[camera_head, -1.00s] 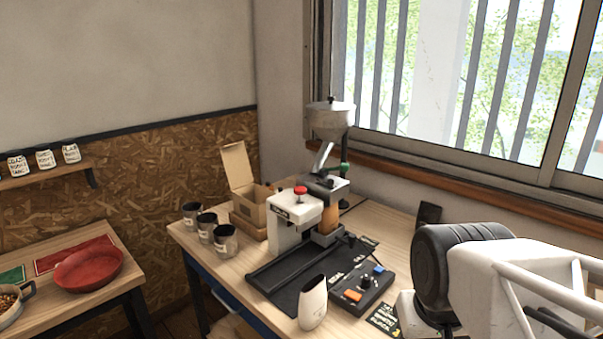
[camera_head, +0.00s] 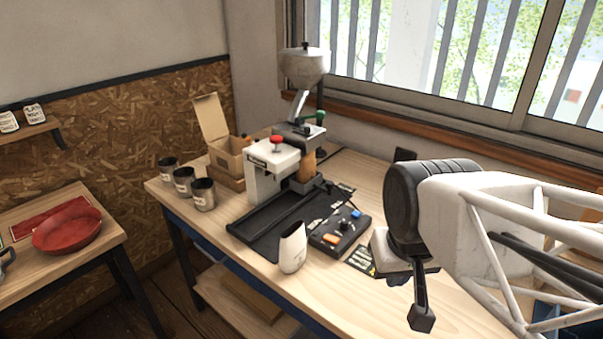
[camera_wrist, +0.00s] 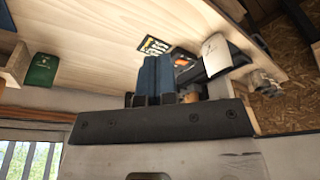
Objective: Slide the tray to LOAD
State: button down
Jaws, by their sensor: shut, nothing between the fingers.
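A white sealing machine (camera_head: 262,178) with a red knob (camera_head: 276,146) stands on the wooden table. A black rail base (camera_head: 272,224) runs from under it toward the front edge. A grey block (camera_head: 304,183) that may be the tray sits at the machine's right side; an orange-brown thing (camera_head: 307,164) stands there. I cannot read which label says LOAD. My gripper (camera_head: 421,317) is shut and empty, pointing down at the right, clear of the machine. In the wrist view its dark blue fingers (camera_wrist: 157,75) are together and partly overlap the control box (camera_wrist: 186,62).
An open white pouch (camera_head: 292,250) stands by the rail's front end, beside the control box (camera_head: 340,232) with orange and blue buttons. Several dark cups, including one (camera_head: 204,195), and an open carton (camera_head: 226,150) stand left. A grinder with a hopper (camera_head: 303,66) is behind. Table front right is mostly clear.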

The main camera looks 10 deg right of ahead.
dwell(0.4)
jog(key=c, duration=1.4)
grip_release()
jog(key=o, duration=0.5)
jog(key=shift+w+r, duration=0.25)
jog(key=shift+w, duration=0.35)
jog(key=shift+o, duration=0.5)
jog(key=w+r, duration=0.2)
jog(key=w, duration=1)
jog(key=shift+w+r+g, duration=0.3)
jog(key=shift+w, duration=0.05)
jog(key=g, duration=0.2)
send_over(330, 182)
jog(key=s, duration=0.1)
notch_tip(330, 182, down, 14)
jog(key=shift+s+r, duration=0.1)
jog(key=shift+w+f, duration=0.4)
jog(key=shift+w, duration=0.15)
jog(key=shift+f, duration=0.1)
